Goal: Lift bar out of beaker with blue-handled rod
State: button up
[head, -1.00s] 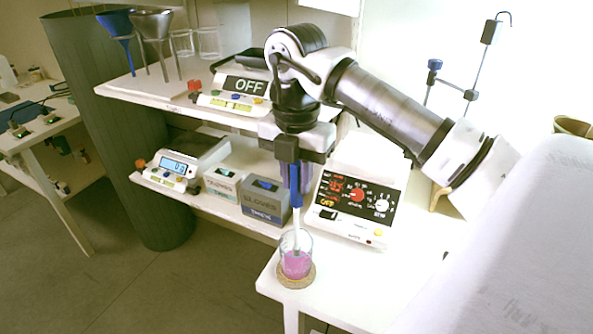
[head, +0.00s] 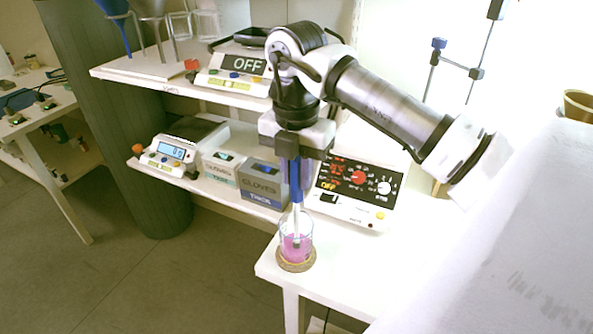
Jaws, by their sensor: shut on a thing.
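My gripper (head: 298,172) is shut on the blue handle of a rod (head: 297,190) and holds it upright above the beaker. The rod's pale shaft reaches down into the glass beaker (head: 308,226). The beaker holds pink liquid and stands on a round cork-coloured ring (head: 296,263) near the front left corner of the white table. A small dark spot shows at the rod's lower end in the liquid. I cannot tell whether it is the bar or the rod's tip.
A white hotplate-like device (head: 357,190) with a dark panel stands behind the beaker. Glove boxes (head: 262,184) and a balance (head: 170,154) sit on the shelf to the left. Another device marked OFF (head: 236,76) is on the upper shelf. The table's front right is clear.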

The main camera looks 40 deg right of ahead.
dwell(0.6)
notch_tip(320, 180, up, 14)
jog(key=p, duration=0.8)
jog(key=shift+p, duration=0.35)
dwell(1.1)
jog(key=shift+f, duration=0.15)
dwell(0.5)
